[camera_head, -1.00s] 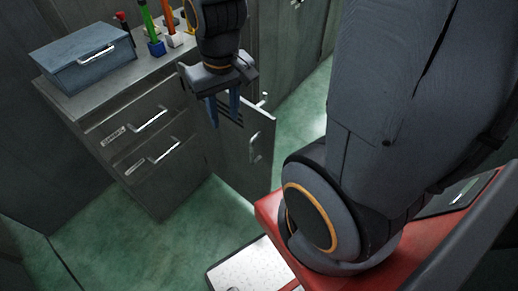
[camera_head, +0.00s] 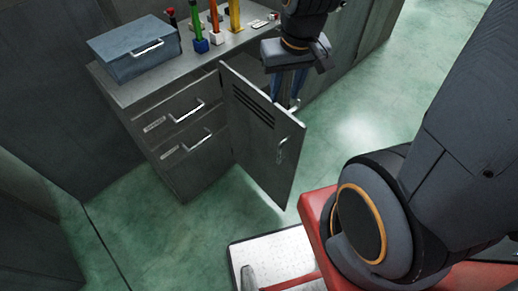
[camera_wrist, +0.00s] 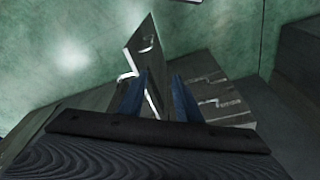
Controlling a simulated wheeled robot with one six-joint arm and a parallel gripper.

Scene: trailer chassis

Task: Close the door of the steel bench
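The steel bench (camera_head: 168,92) is a dark grey cabinet with a flat top and two drawers at the left. Its door (camera_head: 262,140) stands open, swung out toward the camera, with vent slots near the top and a handle on the face toward me. The door also shows upright beyond my fingers in the wrist view (camera_wrist: 143,45). My gripper (camera_head: 288,92) points down on the far right side of the door, close to its top edge. Its two blue fingers are apart, with nothing seen held between them. Whether they touch the door cannot be told.
A blue-grey box (camera_head: 135,62) and several coloured upright items (camera_head: 214,28) stand on the bench top. Green floor (camera_head: 375,110) is clear to the right. A white patterned plate (camera_head: 275,262) and my red base lie in the foreground.

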